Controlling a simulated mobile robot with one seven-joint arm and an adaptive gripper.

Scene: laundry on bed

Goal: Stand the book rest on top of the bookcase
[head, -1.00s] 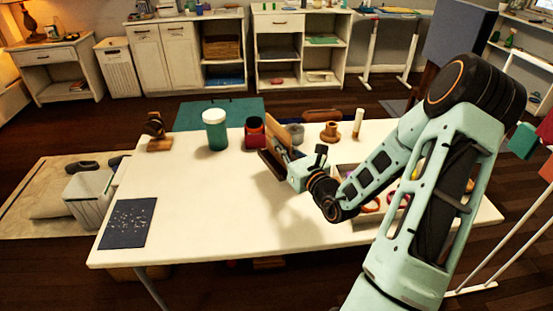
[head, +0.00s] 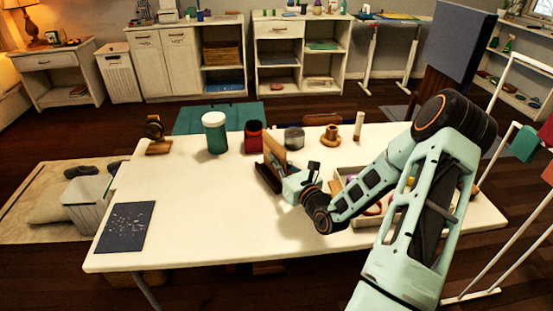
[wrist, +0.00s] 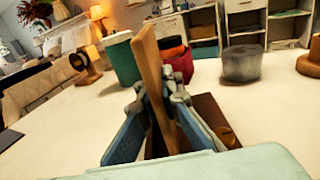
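The book rest (head: 271,148), a wooden board with a dark brown lower part, is at the middle of the white table. It also shows in the wrist view (wrist: 150,62), with the board upright between my fingers. My gripper (wrist: 163,90) has its fingertips against both faces of the board and looks shut on it. In the head view my gripper (head: 285,174) is at the board's right side. I cannot tell whether its base touches the table. White shelf units stand at the back (head: 301,52) and right (head: 518,85); which is the bookcase is unclear.
Behind the book rest stand a green jar (head: 215,134), a red cup (head: 254,138), a grey tin (head: 294,138) and a wooden piece (head: 331,133). A tray (head: 345,171) is partly behind my arm. A dark mat (head: 126,227) lies front left. The table's front middle is clear.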

